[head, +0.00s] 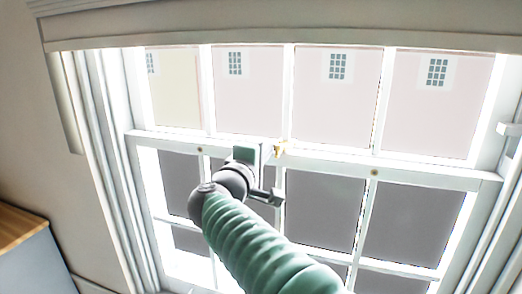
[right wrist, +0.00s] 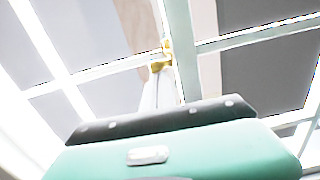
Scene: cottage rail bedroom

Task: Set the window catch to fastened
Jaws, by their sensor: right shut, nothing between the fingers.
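The window catch (head: 279,148) is a small brass piece at the middle of the white meeting rail (head: 330,163) of the sash window. In the right wrist view the brass catch (right wrist: 160,55) shows just beyond my fingertips. My right gripper (head: 266,152) is shut and empty, its tips at or just beside the catch on its left. In the right wrist view the shut fingers (right wrist: 159,82) point up at the catch. I cannot tell whether they touch, or which way the catch is turned. My left gripper is out of view.
White glazing bars (head: 289,90) and the side frame (head: 112,160) surround the panes. A blind or pelmet (head: 280,28) crosses the top. A wood-topped cabinet (head: 20,230) stands at lower left. Small round fittings (head: 374,172) sit on the rail.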

